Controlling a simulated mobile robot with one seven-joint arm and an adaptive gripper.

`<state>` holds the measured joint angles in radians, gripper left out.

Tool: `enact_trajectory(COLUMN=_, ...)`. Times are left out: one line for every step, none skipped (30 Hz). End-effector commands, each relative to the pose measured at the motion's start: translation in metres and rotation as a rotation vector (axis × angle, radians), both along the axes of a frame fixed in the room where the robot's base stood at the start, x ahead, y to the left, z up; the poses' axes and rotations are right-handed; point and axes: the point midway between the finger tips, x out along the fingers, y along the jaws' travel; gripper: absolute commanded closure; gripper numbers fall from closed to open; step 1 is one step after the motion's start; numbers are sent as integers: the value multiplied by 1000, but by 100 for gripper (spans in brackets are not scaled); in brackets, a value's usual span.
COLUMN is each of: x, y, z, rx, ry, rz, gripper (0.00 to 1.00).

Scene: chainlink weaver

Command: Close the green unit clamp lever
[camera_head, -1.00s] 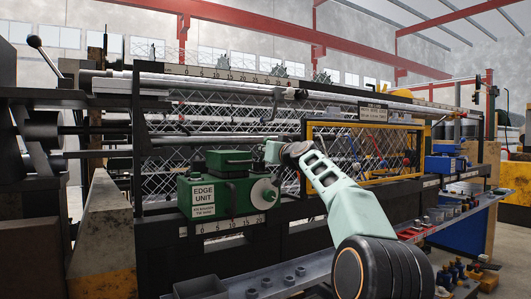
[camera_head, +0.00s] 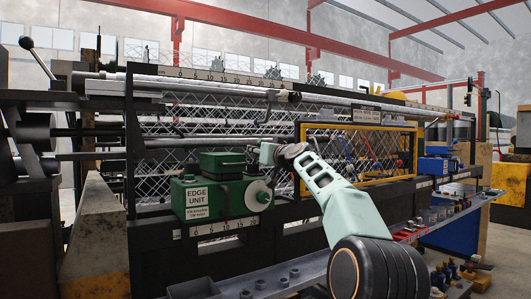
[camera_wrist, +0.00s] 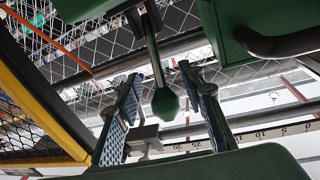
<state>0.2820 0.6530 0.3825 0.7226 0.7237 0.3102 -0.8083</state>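The green edge unit (camera_head: 215,197) stands on the machine rail, left of centre, with a white label and a pale round wheel on its right side. My gripper (camera_head: 266,153) is at the upper right of the unit, small in the head view. In the wrist view my gripper (camera_wrist: 161,85) is open, with its two blue-padded fingers apart. A dark lever with a green knob (camera_wrist: 165,103) shows between the fingers, with visible gaps on both sides. Whether the lever stands open or shut, I cannot tell. Green housing (camera_wrist: 244,25) is at the upper right.
A yellow-framed mesh panel (camera_head: 357,180) is right of my gripper; its yellow edge (camera_wrist: 40,110) fills the left of the wrist view. A numbered scale (camera_head: 225,228) runs below the unit. A grey shelf (camera_head: 320,268) with small parts lies in front.

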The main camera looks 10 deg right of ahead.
Motion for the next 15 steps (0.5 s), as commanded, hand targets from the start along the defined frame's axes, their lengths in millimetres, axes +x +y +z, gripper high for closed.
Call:
enact_trajectory(x=-2, y=-3, z=1, rx=1, ry=-1, rz=-2, gripper=64)
enact_trajectory(x=-4, y=-3, z=1, rx=2, ry=0, rz=-2, gripper=64)
enact_trajectory(x=-6, y=-4, z=1, rx=3, ry=0, rz=-2, gripper=64)
enact_trajectory(x=-8, y=-5, z=0, rx=4, ry=0, rz=-2, gripper=64)
enact_trajectory(x=-11, y=-6, z=1, rx=3, ry=0, rz=-2, gripper=64)
enact_trajectory(x=-14, y=-7, z=1, rx=3, ry=-1, rz=-3, gripper=64)
enact_trajectory(x=-17, y=-7, z=0, rx=2, ry=0, rz=-2, gripper=64)
enact_trajectory(x=-20, y=-6, z=0, rx=2, ry=1, rz=-1, gripper=64)
enact_trajectory(x=-24, y=-6, z=0, rx=-2, ry=0, rz=-1, gripper=64)
enact_trajectory(x=-26, y=-8, z=-1, rx=0, ry=0, rz=-3, gripper=64)
enact_trajectory(x=-28, y=-9, z=-1, rx=1, ry=0, rz=-3, gripper=64)
enact_trajectory(x=-32, y=-11, z=-1, rx=2, ry=1, rz=-3, gripper=64)
enact_trajectory(x=-34, y=-11, z=0, rx=1, ry=0, rz=-2, gripper=64)
enact_trajectory(x=-37, y=-12, z=-1, rx=1, ry=1, rz=-3, gripper=64)
enact_trajectory(x=-41, y=-12, z=-1, rx=2, ry=0, rz=-3, gripper=64)
